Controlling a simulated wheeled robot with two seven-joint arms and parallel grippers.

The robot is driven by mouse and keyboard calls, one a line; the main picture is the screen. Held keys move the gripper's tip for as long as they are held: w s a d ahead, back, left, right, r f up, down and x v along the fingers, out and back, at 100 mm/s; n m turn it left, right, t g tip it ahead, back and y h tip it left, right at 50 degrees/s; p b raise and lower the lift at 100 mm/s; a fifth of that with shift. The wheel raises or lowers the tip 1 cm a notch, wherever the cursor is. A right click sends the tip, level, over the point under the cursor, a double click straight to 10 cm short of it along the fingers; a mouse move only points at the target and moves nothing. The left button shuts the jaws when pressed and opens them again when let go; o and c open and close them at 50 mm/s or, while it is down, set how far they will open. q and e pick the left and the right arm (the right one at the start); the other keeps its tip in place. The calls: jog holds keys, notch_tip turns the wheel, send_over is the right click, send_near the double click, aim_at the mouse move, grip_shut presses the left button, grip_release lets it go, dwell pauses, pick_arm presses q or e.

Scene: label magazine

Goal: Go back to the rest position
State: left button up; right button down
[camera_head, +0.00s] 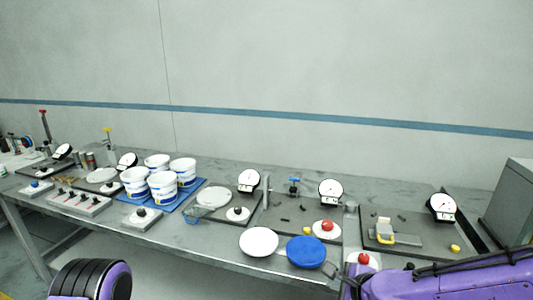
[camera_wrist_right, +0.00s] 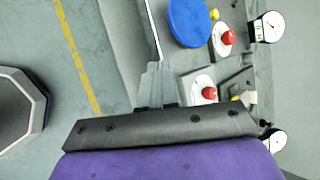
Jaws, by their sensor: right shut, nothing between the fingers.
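My right gripper (camera_head: 332,270) is at the lower right of the head view, at the front edge of the bench, just right of the blue disc (camera_head: 306,251). Its purple arm comes in from the right. In the right wrist view, its grey fingers (camera_wrist_right: 156,72) are together, with nothing between them. They point past the bench edge, with the blue disc (camera_wrist_right: 190,20) ahead and to the right. My left gripper is not in view; only a purple and black part of my left arm shows at the lower left.
The grey bench (camera_head: 225,252) carries white buckets (camera_head: 163,187) on a blue mat, several dial gauges (camera_head: 331,190), a white disc (camera_head: 259,241) and red buttons (camera_head: 326,225). A grey box (camera_head: 510,205) stands at the right. Floor (camera_wrist_right: 85,20) beside the bench is open.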

jog(key=s+d+f+n+h+b, duration=0.1)
jog(key=s+d+f+n+h, duration=0.15)
jog(key=f, duration=0.35)
jog(key=s+d+f+n+g+h+b, duration=0.1)
jog(key=s+d+f+n, duration=0.1)
jog(key=d+f+n, duration=0.3)
jog(key=s+d+f+n+h+b, duration=0.1)
jog(key=s+d+f+h, duration=0.15)
jog(key=f, duration=0.45)
pick_arm(q)
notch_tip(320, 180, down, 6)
jog(key=b, duration=0.3)
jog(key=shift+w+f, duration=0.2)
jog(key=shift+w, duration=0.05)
pick_arm(e)
jog(key=s+d+f+n+g, duration=0.2)
jog(key=s+f, duration=0.6)
jog(key=s, duration=0.2)
jog(key=s+d+f+n+g, duration=0.2)
jog(key=s+f+n, duration=0.1)
jog(key=s+f, duration=0.5)
jog(key=s, duration=0.3)
jog(key=shift+s+f+g, duration=0.25)
jog(key=shift+f+g, duration=0.05)
jog(key=shift+f, duration=0.05)
